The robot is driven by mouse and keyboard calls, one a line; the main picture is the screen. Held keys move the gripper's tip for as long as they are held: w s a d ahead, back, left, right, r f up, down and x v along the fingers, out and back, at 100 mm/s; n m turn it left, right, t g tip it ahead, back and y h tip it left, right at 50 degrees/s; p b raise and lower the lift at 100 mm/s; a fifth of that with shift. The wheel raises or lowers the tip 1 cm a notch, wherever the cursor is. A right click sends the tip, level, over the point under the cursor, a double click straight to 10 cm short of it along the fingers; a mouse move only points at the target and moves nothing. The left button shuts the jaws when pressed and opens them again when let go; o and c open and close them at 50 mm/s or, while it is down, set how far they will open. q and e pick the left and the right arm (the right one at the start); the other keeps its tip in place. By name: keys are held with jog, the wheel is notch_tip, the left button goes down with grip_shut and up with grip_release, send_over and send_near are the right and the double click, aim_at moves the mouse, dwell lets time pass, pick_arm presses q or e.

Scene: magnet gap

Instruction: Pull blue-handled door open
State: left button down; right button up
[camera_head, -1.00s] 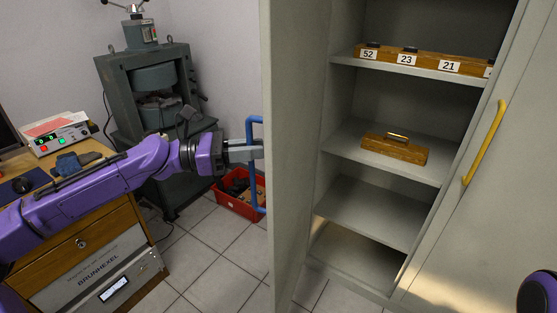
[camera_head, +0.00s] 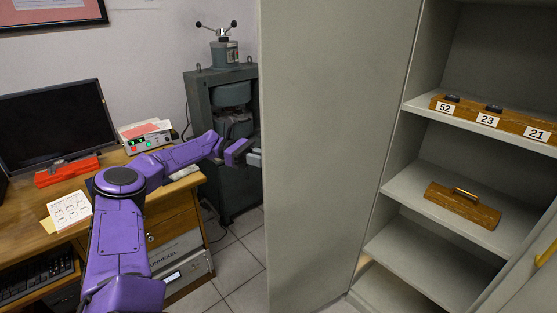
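The cabinet door (camera_head: 325,150) stands swung open, with its broad grey inner face toward me. Its blue handle does not show now; the outer side of the door is hidden. My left arm reaches forward from the lower left, and my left gripper (camera_head: 254,157) is at the door's free left edge. Its fingertips go behind that edge, so I cannot see whether they hold the handle. My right gripper is not in view.
The open cabinet's shelves (camera_head: 425,255) hold a numbered wooden block (camera_head: 489,119) and a wooden block with a brass handle (camera_head: 462,205). A yellow handle (camera_head: 546,253) is at the right edge. A desk with a monitor (camera_head: 52,123) and a green press (camera_head: 222,95) stand left.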

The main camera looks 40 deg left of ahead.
pick_arm(q)
jog(key=shift+a, duration=0.1)
jog(key=c, duration=1.2)
grip_release()
jog(key=shift+a, duration=0.1)
jog(key=shift+b+v, duration=1.6)
jog(key=shift+v, duration=2.15)
jog(key=shift+w, duration=0.1)
